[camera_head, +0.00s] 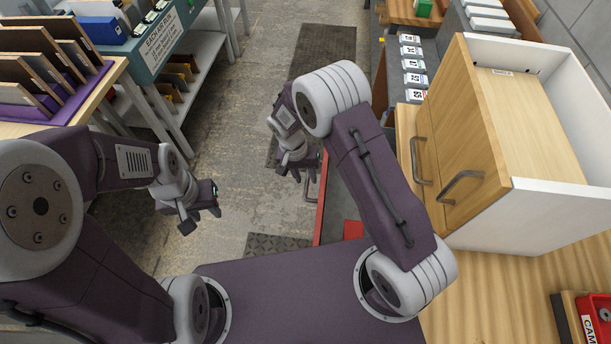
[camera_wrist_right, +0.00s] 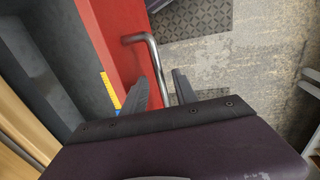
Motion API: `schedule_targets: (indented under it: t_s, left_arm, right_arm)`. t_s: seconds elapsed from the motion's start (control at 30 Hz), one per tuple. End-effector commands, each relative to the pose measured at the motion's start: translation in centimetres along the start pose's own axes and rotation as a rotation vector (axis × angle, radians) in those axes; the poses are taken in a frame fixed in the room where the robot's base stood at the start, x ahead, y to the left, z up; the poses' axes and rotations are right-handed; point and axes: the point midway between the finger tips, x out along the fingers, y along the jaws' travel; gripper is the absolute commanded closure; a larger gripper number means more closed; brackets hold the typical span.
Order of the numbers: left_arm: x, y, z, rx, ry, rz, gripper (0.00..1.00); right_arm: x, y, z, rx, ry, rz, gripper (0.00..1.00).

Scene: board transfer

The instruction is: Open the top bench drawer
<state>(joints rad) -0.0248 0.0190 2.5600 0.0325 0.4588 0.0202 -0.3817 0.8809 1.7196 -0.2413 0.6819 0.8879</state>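The red drawer front (camera_head: 321,205) shows low beside the bench, partly behind my right arm. It also shows in the right wrist view (camera_wrist_right: 112,38), with a bent metal handle (camera_wrist_right: 150,52) on it. The handle shows in the head view (camera_head: 307,188) too. My right gripper (camera_head: 303,175) is at the handle. In the wrist view its fingers (camera_wrist_right: 160,90) stand apart on either side of the handle bar, with gaps visible. A dark grey space with a yellow strip lies behind the red front. My left gripper (camera_head: 204,214) is open and empty above the floor.
A wooden cabinet (camera_head: 456,130) with two metal handles stands on the bench top (camera_head: 490,290) at right. A rack of boards (camera_head: 60,75) and a shelf cart (camera_head: 165,45) stand at left. The floor (camera_head: 235,120) between them is clear.

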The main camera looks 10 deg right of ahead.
Motion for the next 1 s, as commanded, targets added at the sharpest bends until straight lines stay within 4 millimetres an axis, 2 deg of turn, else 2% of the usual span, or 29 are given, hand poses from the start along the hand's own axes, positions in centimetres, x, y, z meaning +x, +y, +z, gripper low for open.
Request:
schedule_targets:
  t_s: [0.3, 0.4, 0.53, 1.0]
  left_arm:
    - [0.1, 0.0, 0.0, 0.000, 0.000, 0.000, 0.64]
    - [0.1, 0.0, 0.0, 0.000, 0.000, 0.000, 0.64]
    - [0.0, 0.0, 0.0, 0.000, 0.000, 0.000, 0.64]
    - [0.0, 0.0, 0.0, 0.000, 0.000, 0.000, 0.64]
  right_arm:
    - [-6.6, -0.1, -0.1, 0.000, 0.005, -0.004, 0.66]
    - [-8.0, -0.1, -0.1, -0.001, 0.004, -0.003, 0.66]
    - [-8.7, 0.0, 0.0, -0.001, 0.001, -0.001, 0.66]
    - [-8.7, 0.0, -0.1, 0.001, 0.001, -0.001, 0.66]
